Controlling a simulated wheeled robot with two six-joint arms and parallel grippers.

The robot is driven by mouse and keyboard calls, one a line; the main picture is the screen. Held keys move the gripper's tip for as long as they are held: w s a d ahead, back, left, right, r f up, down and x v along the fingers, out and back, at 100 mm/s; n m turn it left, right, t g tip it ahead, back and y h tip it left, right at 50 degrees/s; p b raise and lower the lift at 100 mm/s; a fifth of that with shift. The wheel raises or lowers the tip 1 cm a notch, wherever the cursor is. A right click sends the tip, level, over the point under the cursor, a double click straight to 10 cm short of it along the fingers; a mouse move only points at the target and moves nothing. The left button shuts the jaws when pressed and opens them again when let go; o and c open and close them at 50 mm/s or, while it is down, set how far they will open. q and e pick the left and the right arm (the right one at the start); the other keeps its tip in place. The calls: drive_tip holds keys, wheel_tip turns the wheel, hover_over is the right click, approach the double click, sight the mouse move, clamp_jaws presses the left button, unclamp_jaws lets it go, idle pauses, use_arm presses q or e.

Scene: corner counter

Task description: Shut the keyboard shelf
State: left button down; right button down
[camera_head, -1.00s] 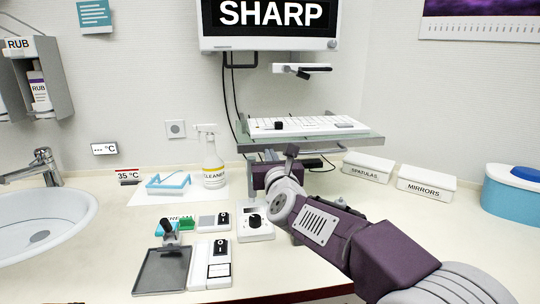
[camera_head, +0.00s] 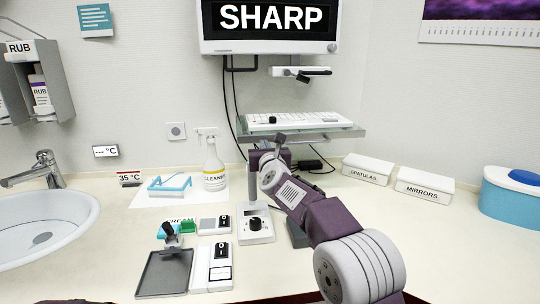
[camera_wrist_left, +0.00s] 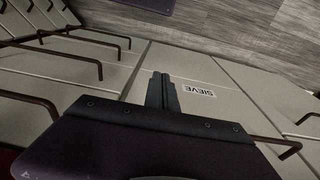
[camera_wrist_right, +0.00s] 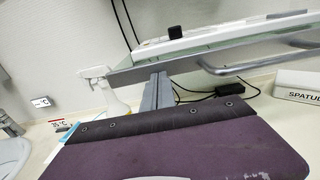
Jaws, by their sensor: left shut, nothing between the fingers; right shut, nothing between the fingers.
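The keyboard shelf (camera_head: 345,132) is a glass-topped tray with a grey front rail, mounted below the monitor at the back. It still stands out from the wall. A white keyboard (camera_head: 300,119) lies on it. My right gripper (camera_head: 279,140) is shut and empty at the shelf's front edge. In the right wrist view, my right fingertips (camera_wrist_right: 158,78) meet the underside of the front edge, left of the bar handle (camera_wrist_right: 240,68); whether they touch is hard to tell. My left gripper (camera_wrist_left: 162,88) is shut and empty, low down before cabinet drawers (camera_wrist_left: 225,75).
A spray bottle (camera_head: 213,165) and a blue-white holder (camera_head: 170,185) stand left of the shelf. Control units (camera_head: 255,226) sit in front. Boxes labelled spatulas (camera_head: 367,170) and mirrors (camera_head: 424,186) are at the right. Cables hang behind the shelf.

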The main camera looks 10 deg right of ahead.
sight(260, 122)
drive_tip(key=w+p, duration=0.3)
drive_tip(key=w, duration=0.2)
drive_tip(key=shift+r, duration=0.35)
